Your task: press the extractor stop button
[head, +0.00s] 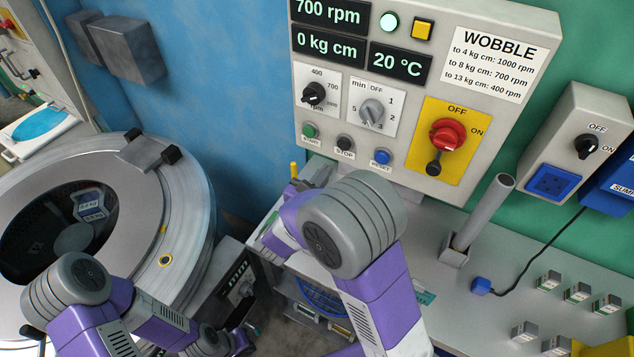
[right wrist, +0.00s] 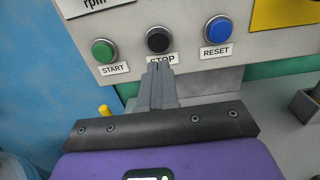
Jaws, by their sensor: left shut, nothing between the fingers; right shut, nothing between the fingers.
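The black stop button (head: 345,142) is on the grey control panel, between the green start button (head: 310,130) and the blue reset button (head: 382,157). In the right wrist view the stop button (right wrist: 158,40) is above my right gripper (right wrist: 159,66). That gripper is shut and empty, its tips overlapping the STOP label just below the button. I cannot tell whether they touch the panel. In the head view the right gripper's fingers are mostly hidden near the panel's lower edge. My left gripper (head: 240,340) is low by the drum machine, shut and empty, only partly visible.
The panel carries a red rotary switch (head: 447,134), a speed knob (head: 314,95), a timer knob (head: 373,111) and lit displays. A round drum machine (head: 190,230) stands at left. A grey post (head: 485,210) rises from the counter (head: 520,290) at right.

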